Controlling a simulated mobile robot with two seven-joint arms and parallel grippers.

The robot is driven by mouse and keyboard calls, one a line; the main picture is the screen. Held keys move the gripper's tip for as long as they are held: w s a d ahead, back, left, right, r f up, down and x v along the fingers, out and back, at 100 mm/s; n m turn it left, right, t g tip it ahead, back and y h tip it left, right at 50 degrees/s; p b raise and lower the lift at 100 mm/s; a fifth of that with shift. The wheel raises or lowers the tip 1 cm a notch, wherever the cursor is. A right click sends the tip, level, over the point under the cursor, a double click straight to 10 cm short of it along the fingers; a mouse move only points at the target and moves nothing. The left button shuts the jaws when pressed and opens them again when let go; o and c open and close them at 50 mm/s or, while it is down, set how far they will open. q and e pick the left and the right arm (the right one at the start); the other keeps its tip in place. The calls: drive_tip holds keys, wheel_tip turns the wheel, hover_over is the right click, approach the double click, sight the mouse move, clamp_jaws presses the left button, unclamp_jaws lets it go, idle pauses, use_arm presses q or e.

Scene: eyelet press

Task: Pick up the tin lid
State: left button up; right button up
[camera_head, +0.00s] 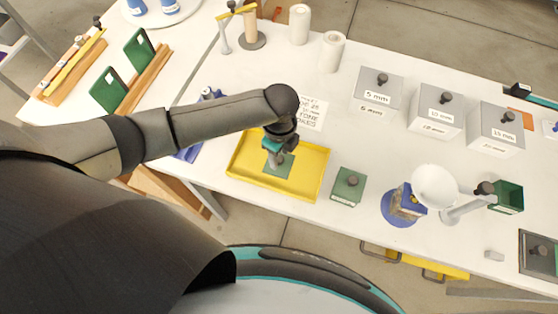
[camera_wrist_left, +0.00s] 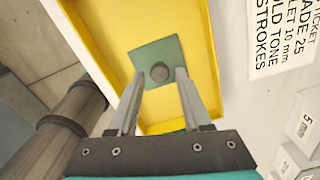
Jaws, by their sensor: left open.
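A green square lid with a round grey knob (camera_wrist_left: 159,73) lies in the yellow tray; it also shows in the head view (camera_head: 285,168), partly hidden by my gripper. My left gripper (camera_head: 277,158) is over the tray, pointing down at the lid. In the left wrist view its two fingers (camera_wrist_left: 159,76) are apart, and the knob appears between their tips. I cannot tell whether the tips are level with the knob or above it. Nothing is held. My right gripper is not in view.
The yellow tray (camera_head: 240,176) has low raised walls. A closed green tin (camera_head: 348,186) stands to its right. A blue-based press (camera_head: 400,203), an open green tin (camera_head: 508,197) and grey boxes (camera_head: 435,112) stand further right. A printed card (camera_head: 312,112) lies behind the tray.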

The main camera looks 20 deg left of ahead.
use_arm(q)
drive_tip(key=shift+f, duration=0.95)
clamp_jaws()
